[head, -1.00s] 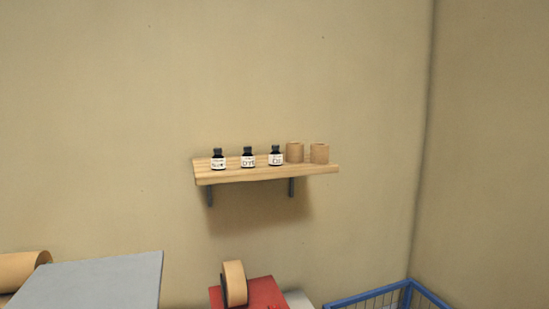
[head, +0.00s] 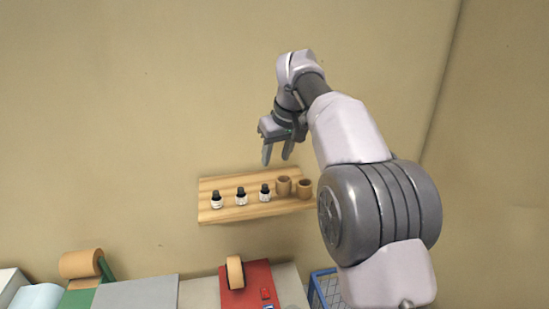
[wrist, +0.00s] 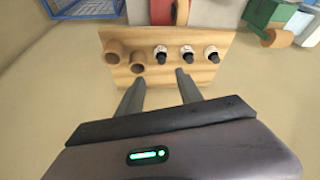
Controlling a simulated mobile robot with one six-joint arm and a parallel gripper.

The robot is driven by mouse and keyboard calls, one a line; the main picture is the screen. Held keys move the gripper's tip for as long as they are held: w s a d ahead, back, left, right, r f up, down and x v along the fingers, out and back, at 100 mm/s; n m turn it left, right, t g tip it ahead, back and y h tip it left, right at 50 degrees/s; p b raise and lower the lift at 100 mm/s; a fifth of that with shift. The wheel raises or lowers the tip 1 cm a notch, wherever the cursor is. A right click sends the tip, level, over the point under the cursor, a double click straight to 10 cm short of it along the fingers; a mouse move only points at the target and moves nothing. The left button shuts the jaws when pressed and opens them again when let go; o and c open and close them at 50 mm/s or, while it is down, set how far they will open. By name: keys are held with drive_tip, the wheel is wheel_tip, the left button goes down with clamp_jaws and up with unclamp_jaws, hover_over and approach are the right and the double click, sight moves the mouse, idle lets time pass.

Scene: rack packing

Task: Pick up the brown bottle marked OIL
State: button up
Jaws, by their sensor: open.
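My gripper (head: 277,158) is open and empty, above the shelf, fingers pointing down. In the wrist view, my gripper (wrist: 160,82) lies below the row in the picture, nearest the bottle beside the cups (wrist: 160,53), touching nothing.
Two brown cups (head: 283,186) (head: 304,188) stand on the shelf, right of the bottles. The wall is behind the shelf. Below are a red tape dispenser (head: 252,290) with a tape roll, a grey panel (head: 135,293) and a blue wire basket (head: 327,289).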

sight(266, 186)
drive_tip(key=x, duration=1.1)
drive_tip(key=shift+w+a+f, duration=0.2)
drive_tip(key=shift+w+a, duration=0.1)
drive_tip(key=shift+a, duration=0.15)
drive_tip(key=p+x, duration=0.1)
drive_tip(key=x, duration=0.5)
drive_tip(key=shift+w+d, duration=0.1)
drive_tip(key=shift+r, duration=0.15)
drive_tip(key=shift+c, duration=1.1)
clamp_jaws()
